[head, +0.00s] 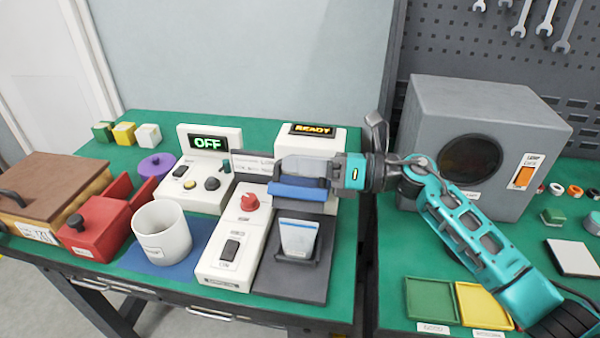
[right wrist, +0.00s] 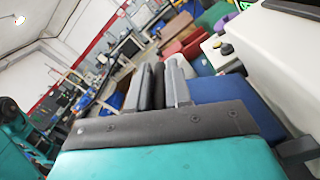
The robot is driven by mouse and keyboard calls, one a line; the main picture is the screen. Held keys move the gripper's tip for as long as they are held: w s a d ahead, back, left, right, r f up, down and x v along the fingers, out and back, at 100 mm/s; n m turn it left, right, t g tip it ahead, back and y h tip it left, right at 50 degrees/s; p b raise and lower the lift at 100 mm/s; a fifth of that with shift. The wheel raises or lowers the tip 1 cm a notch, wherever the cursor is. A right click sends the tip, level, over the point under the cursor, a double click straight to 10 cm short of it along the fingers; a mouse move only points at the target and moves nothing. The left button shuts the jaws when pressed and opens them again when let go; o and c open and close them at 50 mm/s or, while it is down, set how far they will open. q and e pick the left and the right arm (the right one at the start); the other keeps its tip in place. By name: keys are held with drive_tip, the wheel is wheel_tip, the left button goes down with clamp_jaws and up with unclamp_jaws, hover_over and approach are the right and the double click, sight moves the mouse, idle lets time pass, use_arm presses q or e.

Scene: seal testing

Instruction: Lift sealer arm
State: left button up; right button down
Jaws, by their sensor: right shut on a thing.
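The sealer stands on the green bench, with a white base (head: 222,258) carrying a red knob and a rocker switch, and a rear box with an orange "READY" display (head: 312,130). My right gripper (head: 298,168) reaches in from the right above the base and is shut on the sealer arm. The arm is mostly hidden by the gripper; a blue bar (head: 298,188) shows just under the fingers. In the right wrist view, the grey fingers (right wrist: 165,88) are close together, and what lies between them is hard to tell. My left gripper is not in view.
A dark stand with a white packet (head: 298,238) is right of the base. A white cup (head: 161,233), red box (head: 95,232) and brown-lidded box (head: 52,185) are left. Behind is a unit reading "OFF" (head: 207,142); a grey machine (head: 485,130) stands right.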

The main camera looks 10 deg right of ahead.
drive_tip(key=shift+w+d+r+m, duration=0.15)
drive_tip(key=shift+w+r+m, duration=0.05)
drive_tip(key=shift+w+m, duration=0.1)
drive_tip(key=c, duration=1.1)
unclamp_jaws()
drive_tip(key=shift+s, duration=0.1)
drive_tip(key=shift+b+v, duration=1.15)
drive_tip(key=shift+v, duration=5.25)
